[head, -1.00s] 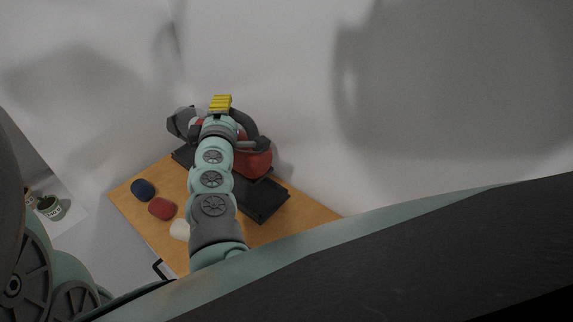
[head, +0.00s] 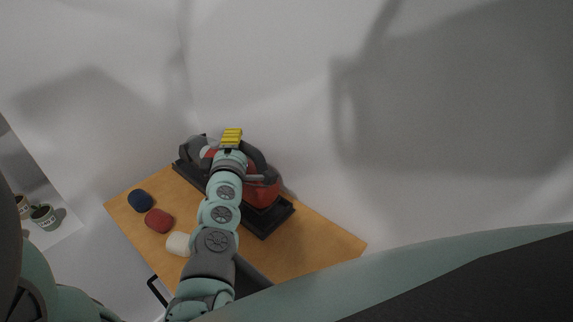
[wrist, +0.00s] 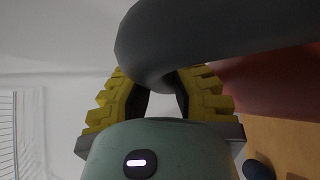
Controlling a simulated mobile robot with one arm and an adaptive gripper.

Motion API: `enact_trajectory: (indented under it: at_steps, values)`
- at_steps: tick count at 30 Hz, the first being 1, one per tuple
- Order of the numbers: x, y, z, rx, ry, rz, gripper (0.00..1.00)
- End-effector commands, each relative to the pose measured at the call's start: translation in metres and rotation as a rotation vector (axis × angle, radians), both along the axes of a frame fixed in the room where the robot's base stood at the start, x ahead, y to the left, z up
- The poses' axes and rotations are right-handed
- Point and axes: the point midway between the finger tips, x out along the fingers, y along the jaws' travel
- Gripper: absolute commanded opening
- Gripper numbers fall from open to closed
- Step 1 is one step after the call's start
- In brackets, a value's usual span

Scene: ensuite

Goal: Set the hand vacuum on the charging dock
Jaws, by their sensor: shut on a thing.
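The hand vacuum (head: 263,190) has a red body, a dark grey handle and a grey nozzle end pointing left. The charging dock (head: 268,223) is a long black tray on the wooden top, and the vacuum is lined up along it. My arm hides part of both, and I cannot tell whether the vacuum touches the dock. My gripper (head: 232,138), with yellow fingers, is shut on the vacuum's handle. In the wrist view the dark handle (wrist: 200,38) curves across the yellow fingers (wrist: 160,100), with the red body at the right.
A blue item (head: 140,200), a red item (head: 159,221) and a cream item (head: 178,243) lie on the wooden top (head: 325,245) left of my arm. Walls stand close behind. Potted plants (head: 43,216) stand on a white surface at far left. Bare wood shows at the right.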

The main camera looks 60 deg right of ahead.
Motion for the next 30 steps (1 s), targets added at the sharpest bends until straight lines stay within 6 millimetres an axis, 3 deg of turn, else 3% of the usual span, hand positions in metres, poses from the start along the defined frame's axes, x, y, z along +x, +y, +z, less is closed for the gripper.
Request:
enact_trajectory:
  at_steps: [9, 24, 25, 30]
  values:
    - [-0.002, -0.002, -0.027, -0.005, -0.006, -0.005, 0.00]
    - [0.000, -0.001, -0.032, -0.007, -0.006, 0.001, 0.00]
    - [0.000, -0.001, -0.032, -0.005, -0.005, 0.000, 0.26]
    - [0.000, 0.000, -0.032, -0.004, -0.004, 0.001, 0.44]
